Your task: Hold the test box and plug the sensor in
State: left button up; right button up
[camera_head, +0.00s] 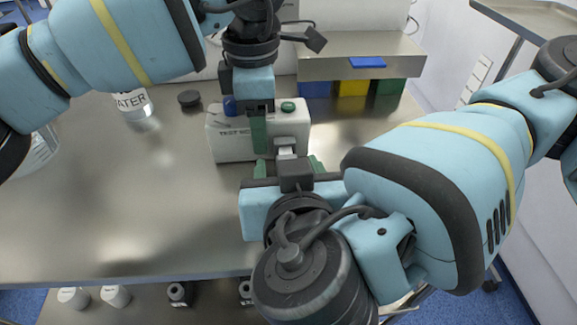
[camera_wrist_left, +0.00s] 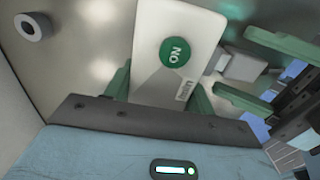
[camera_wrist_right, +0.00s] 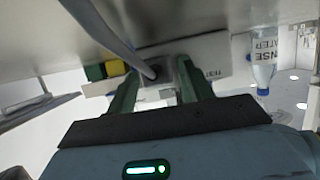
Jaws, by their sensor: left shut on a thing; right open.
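The white test box (camera_head: 232,148) stands on the metal table, with a green button (camera_head: 288,106) on top marked ON in the left wrist view (camera_wrist_left: 173,52). My left gripper (camera_head: 258,130) comes from above and is shut on the box, one finger on each side. The pale sensor plug (camera_head: 285,147) is at the box's front face; it also shows as a grey block (camera_wrist_left: 240,66) in the left wrist view. It appears to meet the box, but seating depth is hidden. My right gripper (camera_wrist_right: 160,85) is open, its fingers on either side of the plug and its cable (camera_wrist_right: 105,28).
A water bottle (camera_head: 135,103) and a black cap (camera_head: 189,98) stand left of the box. Blue, yellow and green bins (camera_head: 352,88) sit under a shelf at the back right. The table's left front is clear. Small bottles (camera_head: 115,296) stand on a lower shelf.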

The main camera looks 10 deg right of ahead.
notch_tip(320, 180, up, 10)
dwell(0.6)
pick_arm(q)
jog(key=o, duration=1.3)
jog(key=shift+r, duration=0.15)
